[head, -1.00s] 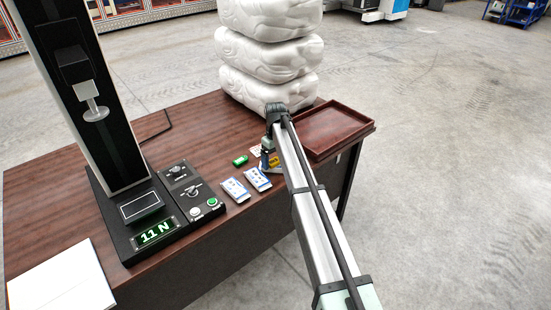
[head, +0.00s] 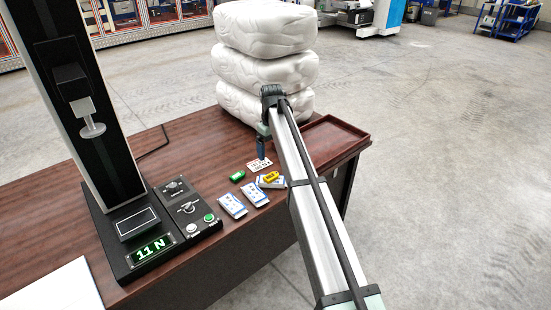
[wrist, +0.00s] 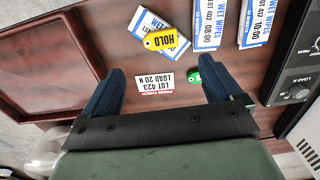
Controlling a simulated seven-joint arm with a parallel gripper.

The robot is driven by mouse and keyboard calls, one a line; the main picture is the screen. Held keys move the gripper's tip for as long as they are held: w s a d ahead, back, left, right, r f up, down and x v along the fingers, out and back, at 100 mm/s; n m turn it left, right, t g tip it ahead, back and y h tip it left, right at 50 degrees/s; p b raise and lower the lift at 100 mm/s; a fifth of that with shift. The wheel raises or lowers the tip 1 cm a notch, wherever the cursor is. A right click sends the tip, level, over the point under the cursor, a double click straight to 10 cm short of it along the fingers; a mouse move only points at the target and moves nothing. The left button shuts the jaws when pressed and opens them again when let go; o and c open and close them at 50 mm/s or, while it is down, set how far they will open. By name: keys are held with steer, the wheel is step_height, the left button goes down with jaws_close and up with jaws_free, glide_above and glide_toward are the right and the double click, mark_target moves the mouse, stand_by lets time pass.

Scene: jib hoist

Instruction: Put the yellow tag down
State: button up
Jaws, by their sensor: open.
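The yellow tag (head: 270,177), marked HOLD in the wrist view (wrist: 161,39), lies on a blue-and-white wet wipes packet (head: 277,183) on the table. My gripper (head: 261,146) is above the table, behind the tag in the head view. In the wrist view my gripper (wrist: 162,88) shows its two blue fingers wide apart with nothing held between them. The tag is beyond the fingertips and apart from them.
A white lot card (wrist: 153,81) and a green object (head: 237,176) lie near the tag. Two more wipes packets (head: 232,205) (head: 255,194) lie left. A red-brown tray (head: 338,143) is right, stacked white bundles (head: 262,70) behind, and a test stand with control box (head: 187,208) left.

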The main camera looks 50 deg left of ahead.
steer(key=shift+r, duration=0.25)
